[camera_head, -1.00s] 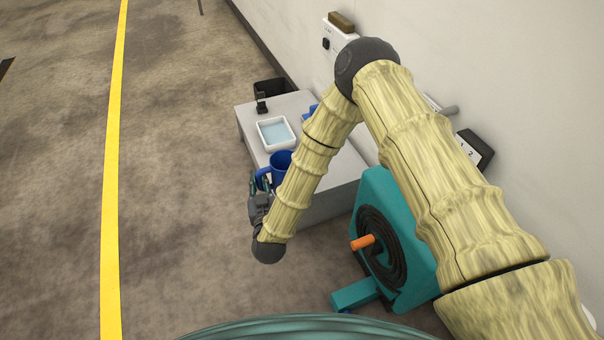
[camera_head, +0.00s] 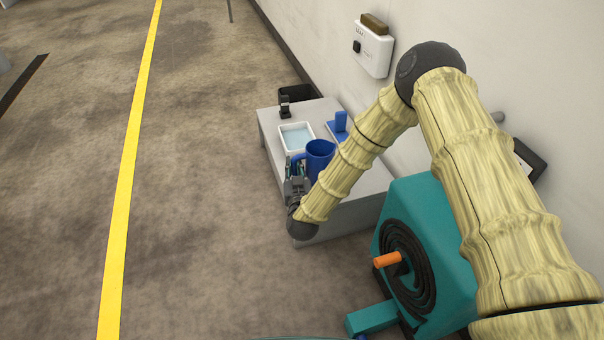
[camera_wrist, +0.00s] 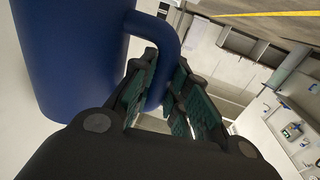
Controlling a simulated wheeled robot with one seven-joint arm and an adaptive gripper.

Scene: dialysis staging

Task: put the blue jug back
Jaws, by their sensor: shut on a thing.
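The blue jug (camera_head: 319,157) is at the near left part of the grey table (camera_head: 350,196), close to the white tray. In the wrist view the jug (camera_wrist: 75,50) fills the left side, with its handle (camera_wrist: 165,60) running down between the fingers. My gripper (camera_head: 295,172) is at the jug's left side, shut on the handle; it also shows in the wrist view (camera_wrist: 165,100). The jug looks about upright in the head view. I cannot tell whether its base touches the table. My arm hides part of the table to its right.
A white tray with pale blue content (camera_head: 296,138) stands just behind the jug. A blue stand (camera_head: 340,124) and a small black device (camera_head: 285,107) are farther back. A teal hose-reel box (camera_head: 425,240) with an orange handle stands in front. Floor to the left is clear.

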